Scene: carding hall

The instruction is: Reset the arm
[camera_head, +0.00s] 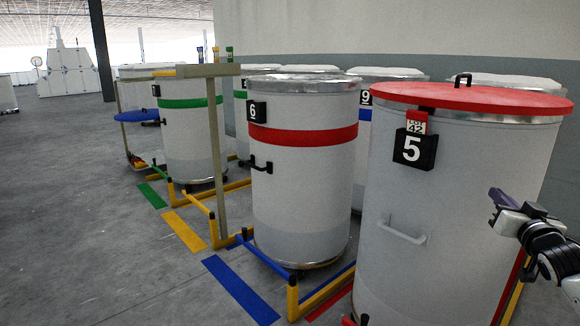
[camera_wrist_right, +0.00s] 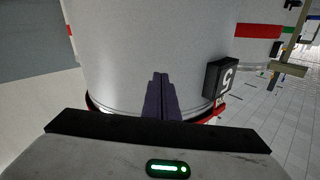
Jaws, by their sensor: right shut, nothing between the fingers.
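My right gripper (camera_head: 500,198) is at the right edge of the head view, in front of the right side of the can numbered 5. In the right wrist view its dark fingers (camera_wrist_right: 161,97) are together, with nothing between them. Can 5 (camera_head: 450,195) is a tall light-grey drum with a red lid (camera_head: 470,98), a black number plate (camera_head: 413,149) and a pale side handle (camera_head: 401,232). The same can fills much of the wrist view (camera_wrist_right: 120,50), with its number plate (camera_wrist_right: 221,78) right of the fingers. My left gripper is not in view.
Can 6 (camera_head: 305,190), with a red band, stands left of can 5. A green-banded can (camera_head: 190,135) and a beige post frame (camera_head: 216,155) stand farther left. Yellow and blue floor rails (camera_head: 295,300) run around the cans. The grey floor (camera_head: 80,240) at left is open.

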